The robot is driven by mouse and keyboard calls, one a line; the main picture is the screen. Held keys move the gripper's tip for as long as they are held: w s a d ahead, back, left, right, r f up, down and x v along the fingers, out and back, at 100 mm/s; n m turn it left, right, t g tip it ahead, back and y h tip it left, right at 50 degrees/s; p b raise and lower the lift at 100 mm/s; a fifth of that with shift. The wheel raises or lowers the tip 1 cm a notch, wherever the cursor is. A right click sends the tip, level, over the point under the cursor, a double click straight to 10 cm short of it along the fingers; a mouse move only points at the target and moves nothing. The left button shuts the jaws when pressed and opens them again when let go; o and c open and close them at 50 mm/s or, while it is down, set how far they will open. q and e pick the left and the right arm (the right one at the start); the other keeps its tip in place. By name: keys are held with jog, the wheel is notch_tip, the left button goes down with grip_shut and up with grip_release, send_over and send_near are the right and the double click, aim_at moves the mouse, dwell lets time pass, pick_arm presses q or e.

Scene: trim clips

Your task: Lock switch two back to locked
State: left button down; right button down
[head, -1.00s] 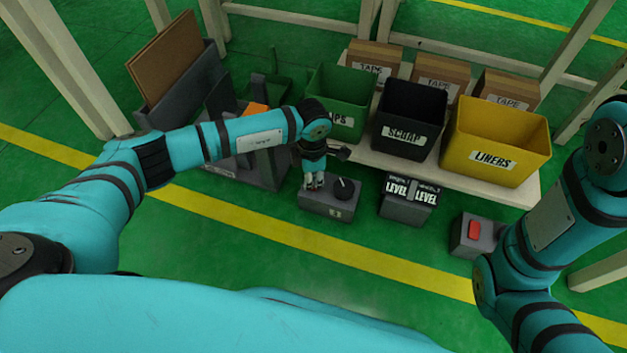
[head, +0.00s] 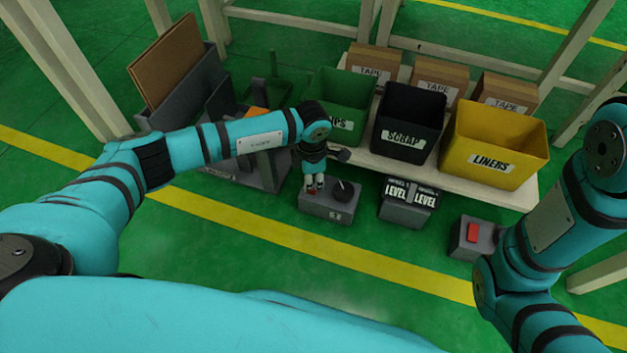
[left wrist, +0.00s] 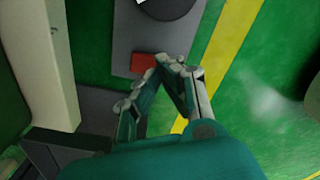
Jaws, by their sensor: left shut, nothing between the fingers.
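A grey switch box (head: 327,206) with a round black knob (head: 343,191) sits on the floor, low at the centre of the head view. Its small number label is too small to read surely. My left gripper (head: 314,191) points down at the left part of this box, beside the knob. In the left wrist view its fingertips (left wrist: 172,63) are together and empty, next to a small red piece (left wrist: 143,63) on the grey box top (left wrist: 155,38). Whether they touch it I cannot tell. The knob (left wrist: 165,6) is cut off at the top there. My right gripper is out of view.
A LEVEL box (head: 408,205) and a box with a red switch (head: 464,237) stand to the right. Behind are green (head: 342,95), black SCRAP (head: 408,110) and yellow LINERS (head: 490,140) bins. A yellow floor line (head: 260,233) crosses clear floor in front.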

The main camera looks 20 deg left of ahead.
pick_arm(q)
jog(key=shift+r+p, duration=1.75)
jog(key=shift+r, duration=0.6)
jog(key=shift+r+p, duration=0.4)
jog(key=shift+r, duration=0.05)
